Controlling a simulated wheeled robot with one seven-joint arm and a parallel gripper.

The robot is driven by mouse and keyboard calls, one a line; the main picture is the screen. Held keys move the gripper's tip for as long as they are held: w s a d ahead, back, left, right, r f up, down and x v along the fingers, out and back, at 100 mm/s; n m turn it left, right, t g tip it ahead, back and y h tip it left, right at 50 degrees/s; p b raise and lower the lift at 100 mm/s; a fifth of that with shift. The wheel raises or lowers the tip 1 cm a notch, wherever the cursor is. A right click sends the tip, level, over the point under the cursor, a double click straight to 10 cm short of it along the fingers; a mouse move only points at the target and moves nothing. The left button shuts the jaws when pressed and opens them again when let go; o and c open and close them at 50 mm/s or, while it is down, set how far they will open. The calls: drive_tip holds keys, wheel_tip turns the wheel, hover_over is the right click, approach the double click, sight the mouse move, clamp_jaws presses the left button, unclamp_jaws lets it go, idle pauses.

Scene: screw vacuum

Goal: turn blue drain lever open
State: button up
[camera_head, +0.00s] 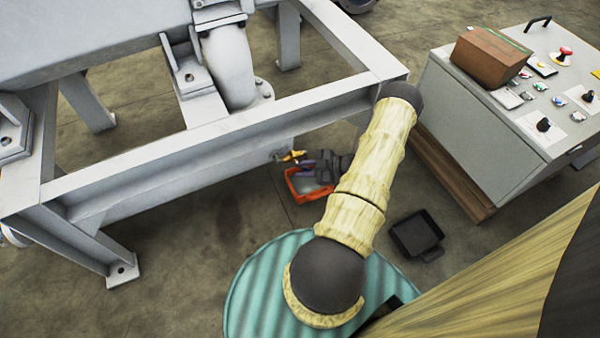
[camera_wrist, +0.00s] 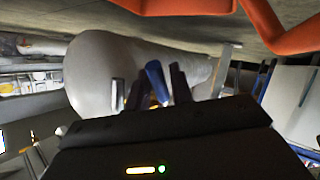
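The blue drain lever (camera_wrist: 157,82) stands tilted in the middle of the wrist view, beside a large pale cylinder. My gripper's two dark fingers (camera_wrist: 158,90) stand apart, one on each side of the lever. I cannot tell whether either finger touches it. In the head view my gripper (camera_head: 322,166) is low beside the frame's lower beam. A small blue-purple part, apparently the lever, shows there (camera_head: 305,170), next to a yellow handle (camera_head: 293,156). My gripper partly hides this spot.
An orange-red tray (camera_head: 293,186) sits below the valve area. The grey steel frame (camera_head: 150,160) rises close to my arm. A black tray (camera_head: 416,235) lies on the floor at right. A control console (camera_head: 470,135) with a brown box (camera_head: 490,57) stands farther right.

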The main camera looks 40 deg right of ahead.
drive_tip(key=shift+w+a+f, duration=0.2)
drive_tip(key=shift+w+a, duration=0.15)
drive_tip(key=shift+w, duration=0.1)
clamp_jaws()
